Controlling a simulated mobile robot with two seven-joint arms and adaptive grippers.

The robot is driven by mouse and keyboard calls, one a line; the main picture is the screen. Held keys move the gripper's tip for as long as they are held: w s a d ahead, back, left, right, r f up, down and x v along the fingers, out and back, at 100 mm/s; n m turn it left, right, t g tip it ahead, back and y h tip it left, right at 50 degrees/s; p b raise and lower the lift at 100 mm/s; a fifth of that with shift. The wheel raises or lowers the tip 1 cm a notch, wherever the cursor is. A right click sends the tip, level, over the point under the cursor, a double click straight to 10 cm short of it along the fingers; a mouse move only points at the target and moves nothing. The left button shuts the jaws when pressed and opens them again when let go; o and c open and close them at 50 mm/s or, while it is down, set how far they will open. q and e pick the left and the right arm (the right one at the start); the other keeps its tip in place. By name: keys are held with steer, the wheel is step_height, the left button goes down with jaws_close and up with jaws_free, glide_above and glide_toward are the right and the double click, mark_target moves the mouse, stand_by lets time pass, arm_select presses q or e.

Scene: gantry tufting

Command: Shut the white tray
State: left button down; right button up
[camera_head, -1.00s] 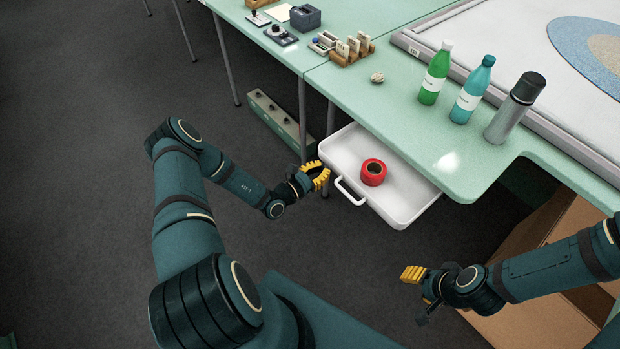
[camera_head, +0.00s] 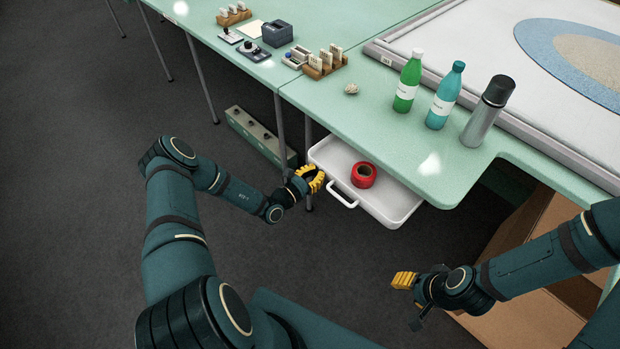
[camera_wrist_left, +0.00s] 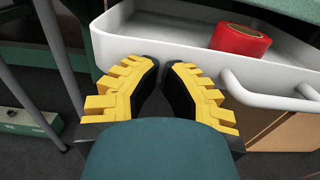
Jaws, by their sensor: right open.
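The white tray (camera_head: 378,208) is a shallow drawer under the green table, partly pulled out, with a white front handle (camera_head: 341,194). A red tape roll (camera_head: 363,175) lies in it. My left gripper (camera_head: 317,180) is at the tray's front left corner, left of the handle. In the left wrist view, its fingertips (camera_wrist_left: 165,66) are close together with a small gap and nothing seen between them, near the tray's front wall (camera_wrist_left: 165,52); contact is unclear. The handle (camera_wrist_left: 270,97) is right of the fingers. My right gripper (camera_head: 404,282) is open and empty, away from the tray.
The green table (camera_head: 375,120) holds a green bottle (camera_head: 408,82), a teal bottle (camera_head: 445,97) and a grey flask (camera_head: 487,112). A table leg (camera_head: 308,160) stands close to my left gripper. A cardboard box (camera_head: 515,310) sits low at right. The floor at left is clear.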

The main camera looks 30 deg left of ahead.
mark_target(345, 153)
arm_select(q)
steer(key=b+x, duration=0.3)
steer(key=x, duration=1)
steer(key=shift+w+d+f, duration=0.1)
steer(key=shift+w, duration=0.1)
steer(key=shift+w+d+b, duration=0.15)
steer(key=shift+w+b, duration=0.2)
steer(key=shift+w, duration=0.1)
arm_select(e)
steer(key=f, duration=0.2)
steer(key=w+f, duration=0.1)
steer(key=shift+d+f, duration=0.15)
steer(key=shift+f, duration=0.25)
arm_select(q)
steer(key=shift+w+r, duration=0.1)
steer(key=shift+r, duration=0.15)
